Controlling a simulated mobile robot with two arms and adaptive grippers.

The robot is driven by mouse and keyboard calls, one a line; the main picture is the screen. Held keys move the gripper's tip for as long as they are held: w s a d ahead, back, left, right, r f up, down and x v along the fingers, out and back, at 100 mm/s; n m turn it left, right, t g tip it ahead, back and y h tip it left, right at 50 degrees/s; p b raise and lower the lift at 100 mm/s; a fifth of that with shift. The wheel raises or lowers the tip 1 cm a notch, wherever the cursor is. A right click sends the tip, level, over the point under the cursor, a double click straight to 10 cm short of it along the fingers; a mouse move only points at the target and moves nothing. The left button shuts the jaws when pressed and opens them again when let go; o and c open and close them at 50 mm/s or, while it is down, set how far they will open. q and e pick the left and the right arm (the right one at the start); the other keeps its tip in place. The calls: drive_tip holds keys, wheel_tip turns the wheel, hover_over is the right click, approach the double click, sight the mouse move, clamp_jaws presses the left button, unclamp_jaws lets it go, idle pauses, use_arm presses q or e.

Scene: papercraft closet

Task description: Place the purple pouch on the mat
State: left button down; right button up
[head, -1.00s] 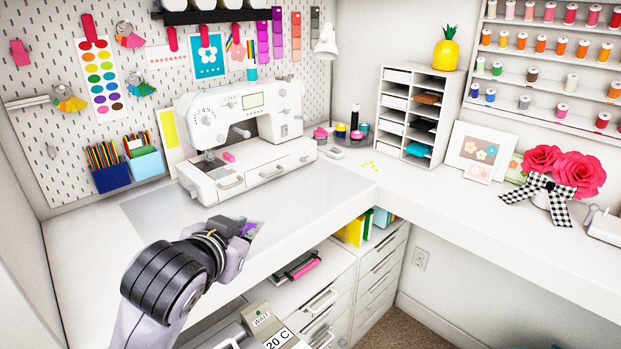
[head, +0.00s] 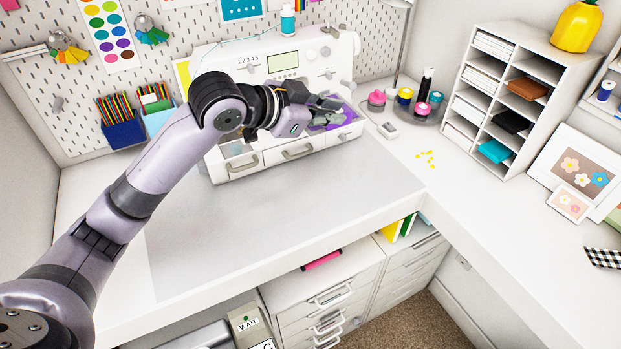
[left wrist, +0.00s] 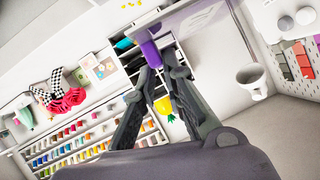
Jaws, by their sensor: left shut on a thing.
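The purple pouch (head: 347,114) is held by my left gripper (head: 329,111) in front of the right part of the white sewing machine. In the left wrist view the pouch (left wrist: 150,52) shows as a purple strip between the two fingers of the gripper (left wrist: 156,66). The fingers hide part of it. The grey mat (head: 270,225) lies flat on the white desk in front of the sewing machine. Its visible surface is bare. The gripper and pouch are above and behind the mat's far right part. My right gripper is not in view.
The sewing machine (head: 285,63) stands at the back. A tray of small jars (head: 411,107) and yellow bits (head: 428,158) are to the right. A white cubby shelf (head: 480,80) stands farther right. The desk has an open front edge.

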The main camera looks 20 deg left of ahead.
sight(329, 128)
use_arm(q)
drive_tip(key=f, duration=0.3)
drive_tip(key=shift+w+d+f, duration=0.15)
drive_tip(key=shift+w+f, duration=0.05)
drive_tip(key=f, duration=0.4)
drive_tip(key=f+p, duration=0.1)
drive_tip(key=f, duration=0.6)
drive_tip(key=shift+s+a+f, duration=0.1)
drive_tip(key=shift+a+f, duration=0.15)
drive_tip(key=shift+f, duration=0.4)
wheel_tip(329, 128, down, 4)
drive_tip(key=shift+f+p, duration=0.1)
drive_tip(key=shift+p, duration=0.4)
drive_tip(key=shift+f, duration=0.2)
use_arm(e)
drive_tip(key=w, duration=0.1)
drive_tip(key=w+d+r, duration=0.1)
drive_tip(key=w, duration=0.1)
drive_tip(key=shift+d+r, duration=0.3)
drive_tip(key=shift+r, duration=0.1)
